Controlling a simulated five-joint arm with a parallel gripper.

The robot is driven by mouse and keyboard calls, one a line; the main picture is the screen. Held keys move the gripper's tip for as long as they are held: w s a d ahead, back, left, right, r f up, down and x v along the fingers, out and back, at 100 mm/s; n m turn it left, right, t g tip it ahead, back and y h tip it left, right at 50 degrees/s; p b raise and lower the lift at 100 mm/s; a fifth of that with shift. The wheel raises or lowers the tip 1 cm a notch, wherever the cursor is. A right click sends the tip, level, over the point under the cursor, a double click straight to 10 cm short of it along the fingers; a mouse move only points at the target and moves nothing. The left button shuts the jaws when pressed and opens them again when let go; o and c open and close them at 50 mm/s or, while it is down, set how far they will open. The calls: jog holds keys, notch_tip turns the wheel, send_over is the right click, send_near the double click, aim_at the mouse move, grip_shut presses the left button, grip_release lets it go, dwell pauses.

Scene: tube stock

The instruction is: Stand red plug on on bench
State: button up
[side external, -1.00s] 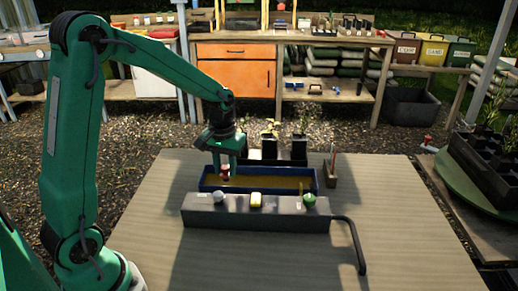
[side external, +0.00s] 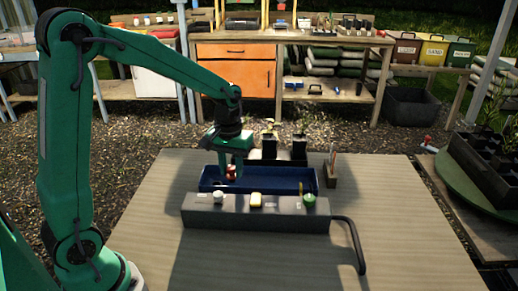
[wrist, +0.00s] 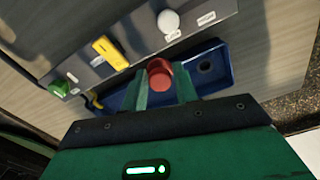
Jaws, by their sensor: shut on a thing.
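My gripper (side external: 231,172) is shut on the red plug (wrist: 159,73) and holds it over the blue tray (side external: 270,181). The plug also shows as a small red spot between the fingers in the side view (side external: 231,173). Whether its lower end touches the tray floor cannot be told. The bench (side external: 140,222) is the pale wooden top around the tray and the dark box.
A dark bent pipe (side external: 357,245) runs from the box's right end.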

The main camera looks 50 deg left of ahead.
jog(key=shift+w+a, duration=0.1)
jog(key=w+a+f, duration=0.2)
jog(key=a, duration=0.5)
jog(key=w+a+f, duration=0.1)
jog(key=a, duration=0.7)
jog(key=w+a+f, duration=0.2)
jog(key=a, duration=0.6)
jog(key=shift+w+f, duration=0.3)
jog(key=shift+f, duration=0.45)
jog(key=shift+f, duration=2.05)
jog(key=shift+f, duration=0.45)
jog(key=o, duration=1.1)
jog(key=shift+c, duration=0.2)
